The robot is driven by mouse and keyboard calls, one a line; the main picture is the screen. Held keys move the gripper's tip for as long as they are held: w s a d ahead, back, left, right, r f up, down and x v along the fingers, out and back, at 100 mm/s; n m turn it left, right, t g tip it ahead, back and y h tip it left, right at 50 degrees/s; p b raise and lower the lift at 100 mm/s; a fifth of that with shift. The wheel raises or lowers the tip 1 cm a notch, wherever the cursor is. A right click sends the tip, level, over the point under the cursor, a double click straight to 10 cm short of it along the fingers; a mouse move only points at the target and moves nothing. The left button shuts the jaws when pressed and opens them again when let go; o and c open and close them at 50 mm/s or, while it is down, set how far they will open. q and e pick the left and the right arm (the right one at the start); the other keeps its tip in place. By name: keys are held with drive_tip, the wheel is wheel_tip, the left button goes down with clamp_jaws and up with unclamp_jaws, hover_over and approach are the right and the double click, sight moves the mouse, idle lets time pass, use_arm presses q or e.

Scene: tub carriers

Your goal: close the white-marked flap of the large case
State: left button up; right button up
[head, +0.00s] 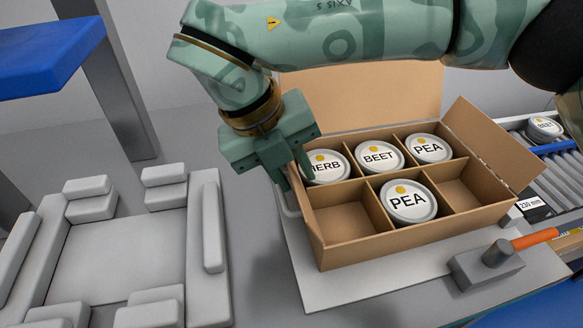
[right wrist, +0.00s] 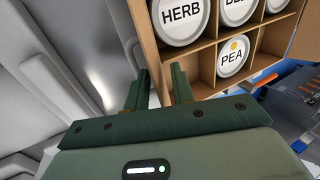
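The large case (head: 352,247) is an open brown cardboard box with compartments. Its back row holds tubs marked HERB (head: 326,168), BEET (head: 379,157) and PEA (head: 428,149). A second PEA tub (head: 408,202) sits in the front middle compartment; the front left and front right ones are empty. A back flap (head: 370,100) stands up and a right flap (head: 497,140) leans outward. I cannot make out a white mark on either. My right gripper (head: 293,174) is at the case's left wall, fingers apart. The right wrist view shows the fingers (right wrist: 162,88) beside that wall (right wrist: 146,40); contact is unclear. My left gripper is out of view.
A grey padded carrier (head: 125,255) stands at left, a blue panel (head: 50,50) above it. The case rests on a pale board (head: 330,292). A grey block with an orange handle (head: 535,239) lies front right. A roller conveyor (head: 560,180) with a tub is at right.

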clamp_jaws()
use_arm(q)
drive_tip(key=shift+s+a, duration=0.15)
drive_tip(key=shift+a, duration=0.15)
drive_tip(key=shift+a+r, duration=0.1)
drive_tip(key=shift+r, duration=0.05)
